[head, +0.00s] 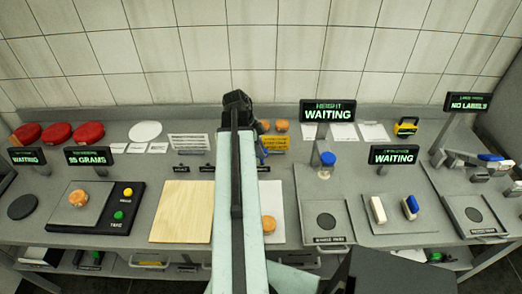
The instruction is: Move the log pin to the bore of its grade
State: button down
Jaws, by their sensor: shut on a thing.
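My arm reaches up the middle of the head view, and my dark gripper (237,104) is at its far end, over the back of the counter. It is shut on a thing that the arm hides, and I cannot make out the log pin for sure. A small blue piece (262,152) shows just right of the arm; I cannot tell what it is. Small black labels (180,169) stand along the back of a wooden board (178,212), with another label (263,169) right of the arm. The bores are too small or hidden to tell.
A tan cheese wheel (78,198) sits on the scale (97,222), whose display (88,156) reads 95 grams. Another wheel (268,224) lies on a white mat (275,195). Red wheels (58,133) stand back left. A blue-topped gauge (327,160) and display (327,111) stand to the right.

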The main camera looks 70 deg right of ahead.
jog(key=shift+f+b, duration=2)
jog(key=shift+f, duration=0.1)
jog(key=c, duration=1.2)
grip_release()
jog(key=shift+r, duration=0.1)
jog(key=p+v, duration=0.7)
jog(key=v, duration=0.1)
